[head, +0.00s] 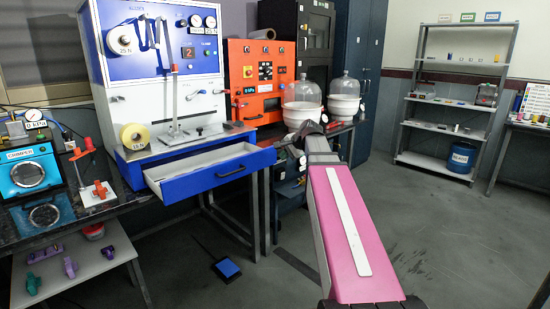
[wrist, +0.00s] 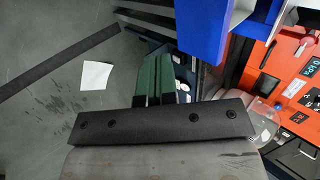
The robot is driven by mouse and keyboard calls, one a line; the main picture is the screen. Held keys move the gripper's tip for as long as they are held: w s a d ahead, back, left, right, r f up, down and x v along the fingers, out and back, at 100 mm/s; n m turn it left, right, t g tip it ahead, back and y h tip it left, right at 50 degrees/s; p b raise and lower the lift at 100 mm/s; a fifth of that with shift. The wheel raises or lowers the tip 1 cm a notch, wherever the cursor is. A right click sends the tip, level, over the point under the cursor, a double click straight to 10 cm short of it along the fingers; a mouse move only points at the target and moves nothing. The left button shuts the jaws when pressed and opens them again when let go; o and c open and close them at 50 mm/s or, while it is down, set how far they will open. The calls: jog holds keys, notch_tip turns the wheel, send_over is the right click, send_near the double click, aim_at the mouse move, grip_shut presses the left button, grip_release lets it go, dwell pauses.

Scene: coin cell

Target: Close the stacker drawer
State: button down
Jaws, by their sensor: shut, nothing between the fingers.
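The stacker (head: 160,70) is a tall blue and white machine at the left in the head view. Its drawer (head: 212,168) is pulled out toward the camera, with a blue front and a pale, empty-looking inside. In the wrist view a blue panel (wrist: 203,30), which looks like the drawer front, stands close to the right of the fingertips. My gripper (wrist: 156,62) has green fingers lying side by side, shut and empty. It appears apart from the panel. In the head view my arm reaches to the right of the drawer, and the fingers are largely hidden.
An orange machine (head: 262,75) stands right of the stacker, with white-based glass domes (head: 303,98) on the bench beside it. A tape roll (head: 134,137) sits on the stacker's ledge. A white sheet (wrist: 97,75) lies on the floor. Open floor lies in front of the drawer.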

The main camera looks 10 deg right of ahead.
jog(key=w+d+r+t, duration=0.1)
jog(key=d+r, duration=0.1)
jog(key=d, duration=0.2)
send_near(271, 161)
jog(key=x, duration=0.5)
jog(key=shift+f, duration=0.5)
jog(key=shift+w+a, duration=0.35)
jog(key=shift+w, duration=0.15)
jog(key=w+a, duration=0.4)
jog(key=w, duration=0.2)
jog(key=w+a, duration=0.4)
jog(key=w, duration=0.1)
jog(key=w+a, duration=0.3)
jog(key=w, duration=0.3)
jog(key=shift+w+a, duration=0.35)
jog(key=shift+a, duration=0.05)
jog(key=shift+w, duration=0.1)
jog(key=shift+r, duration=0.1)
